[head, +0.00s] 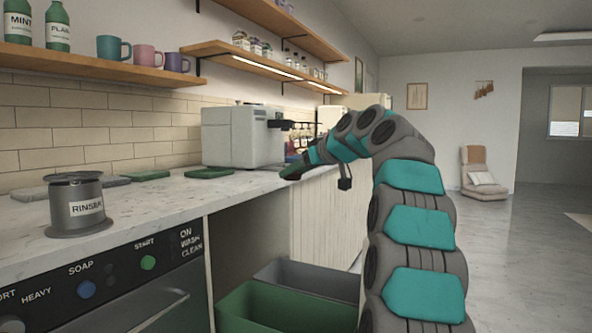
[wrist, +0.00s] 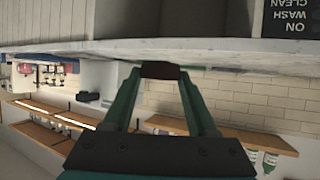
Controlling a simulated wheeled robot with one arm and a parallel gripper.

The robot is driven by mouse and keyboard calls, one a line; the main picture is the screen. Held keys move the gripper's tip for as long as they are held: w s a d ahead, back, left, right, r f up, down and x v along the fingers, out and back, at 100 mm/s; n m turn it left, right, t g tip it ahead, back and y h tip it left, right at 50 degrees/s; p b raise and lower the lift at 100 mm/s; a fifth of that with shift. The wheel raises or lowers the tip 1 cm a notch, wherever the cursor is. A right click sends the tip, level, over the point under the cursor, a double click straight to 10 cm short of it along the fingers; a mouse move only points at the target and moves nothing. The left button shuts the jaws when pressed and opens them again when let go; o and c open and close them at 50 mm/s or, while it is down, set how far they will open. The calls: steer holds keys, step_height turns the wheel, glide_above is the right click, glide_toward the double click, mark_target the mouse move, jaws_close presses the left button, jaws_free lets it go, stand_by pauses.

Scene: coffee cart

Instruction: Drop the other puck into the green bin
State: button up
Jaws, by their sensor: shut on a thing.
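My gripper (head: 290,172) is stretched out at the counter's front edge, in front of the espresso machine. In the wrist view its two green fingers (wrist: 160,71) are shut on a dark brown puck (wrist: 161,70), with no surface touching it that I can make out. The puck is not clear in the head view. The green bin (head: 234,306) stands on the floor under the counter, at the bottom of the head view, lower and nearer than my gripper. Its inside is only partly visible.
A grey bin (head: 312,275) stands right behind the green one. The counter (head: 150,203) holds a grey rinser (head: 76,205), green mats (head: 208,172) and a white espresso machine (head: 240,135). A panel with buttons (head: 90,285) fronts the counter.

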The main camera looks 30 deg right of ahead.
steer(key=shift+f+b, duration=0.95)
steer(key=shift+f, duration=0.7)
steer(key=o, duration=1.4)
steer(key=v, duration=0.8)
steer(key=shift+a, duration=0.1)
